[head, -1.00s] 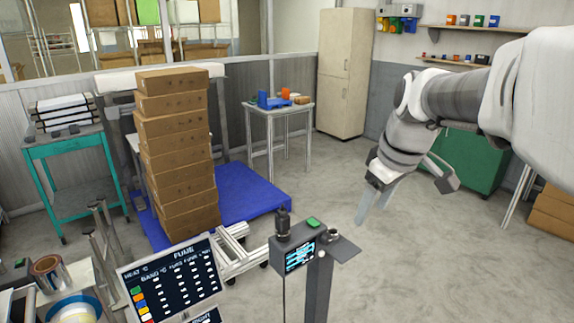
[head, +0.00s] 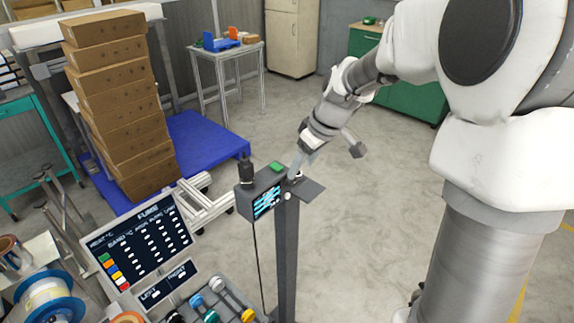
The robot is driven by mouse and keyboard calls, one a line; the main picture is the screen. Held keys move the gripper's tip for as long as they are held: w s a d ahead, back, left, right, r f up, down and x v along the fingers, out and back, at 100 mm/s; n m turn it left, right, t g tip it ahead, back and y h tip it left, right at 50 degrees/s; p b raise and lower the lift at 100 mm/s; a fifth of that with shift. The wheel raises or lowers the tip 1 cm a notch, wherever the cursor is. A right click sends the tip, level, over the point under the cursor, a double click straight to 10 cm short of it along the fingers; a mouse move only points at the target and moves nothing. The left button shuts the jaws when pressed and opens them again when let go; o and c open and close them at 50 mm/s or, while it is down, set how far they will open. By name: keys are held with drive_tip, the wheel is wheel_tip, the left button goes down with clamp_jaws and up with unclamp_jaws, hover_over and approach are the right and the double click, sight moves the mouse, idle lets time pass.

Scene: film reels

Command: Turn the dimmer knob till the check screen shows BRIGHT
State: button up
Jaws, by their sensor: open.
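A dark box on a grey post carries a small lit screen (head: 267,201); its text is too small to read. On the box top are a black cylinder (head: 246,171) and a green button (head: 277,167). A small round knob-like part (head: 294,177), perhaps the dimmer knob, sits at the box's right side and is partly covered by my gripper.
A larger tilted screen (head: 140,240) headed FUME stands at the lower left. Below it is a panel of coloured levers (head: 217,284). A tall carton stack (head: 120,105) stands on a blue pallet (head: 205,140). The floor right of the post is clear.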

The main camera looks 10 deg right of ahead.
sight(294, 180)
drive_tip(key=x, duration=0.6)
drive_tip(key=shift+f, duration=0.2)
clamp_jaws()
